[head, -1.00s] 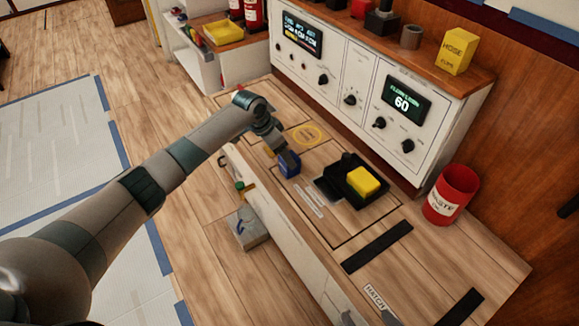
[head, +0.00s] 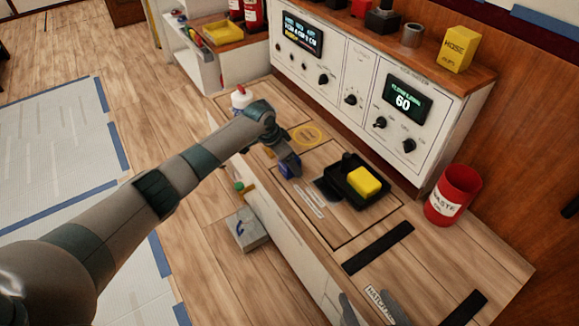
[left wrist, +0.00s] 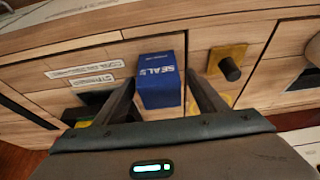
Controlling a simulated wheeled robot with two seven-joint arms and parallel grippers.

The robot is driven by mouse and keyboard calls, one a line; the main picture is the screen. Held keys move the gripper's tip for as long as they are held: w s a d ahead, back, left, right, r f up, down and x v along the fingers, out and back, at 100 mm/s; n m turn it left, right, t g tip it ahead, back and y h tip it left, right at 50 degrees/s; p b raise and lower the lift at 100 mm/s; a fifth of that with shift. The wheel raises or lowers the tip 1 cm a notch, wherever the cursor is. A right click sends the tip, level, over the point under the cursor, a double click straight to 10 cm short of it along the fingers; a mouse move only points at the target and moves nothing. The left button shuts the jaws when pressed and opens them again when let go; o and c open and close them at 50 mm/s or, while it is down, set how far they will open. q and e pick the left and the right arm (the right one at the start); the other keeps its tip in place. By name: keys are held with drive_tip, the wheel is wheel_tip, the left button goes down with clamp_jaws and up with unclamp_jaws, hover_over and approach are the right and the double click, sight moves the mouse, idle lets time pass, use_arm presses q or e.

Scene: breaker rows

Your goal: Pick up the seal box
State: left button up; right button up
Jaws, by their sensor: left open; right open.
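The seal box (left wrist: 158,78) is a small blue block with white SEAL lettering. In the left wrist view it lies between the two dark fingers of my open left gripper (left wrist: 160,78), near their tips. I cannot tell whether either finger touches it. In the head view the seal box (head: 285,170) shows as a blue patch on the wooden bench top, partly covered by my left gripper (head: 291,161). My right gripper (head: 370,309) shows as grey fingers at the bottom edge, open and away from the box.
A black tray (head: 378,199) holding a yellow block (head: 363,182) stands right of the box. A red waste bin (head: 453,197) is farther right. A white control panel (head: 342,75) rises behind. A knob on a yellow plate (left wrist: 229,68) is close beside the box.

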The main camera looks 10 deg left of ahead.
use_arm(q)
drive_tip(key=shift+w+d+f, duration=0.1)
drive_tip(key=shift+w+f, duration=0.05)
drive_tip(key=shift+f, duration=0.2)
use_arm(e)
drive_tip(key=shift+w+a+r, duration=0.15)
drive_tip(key=shift+w+r, duration=0.1)
drive_tip(key=shift+r, duration=0.1)
use_arm(q)
drive_tip(key=c, duration=1.2)
drive_tip(key=shift+r, duration=0.1)
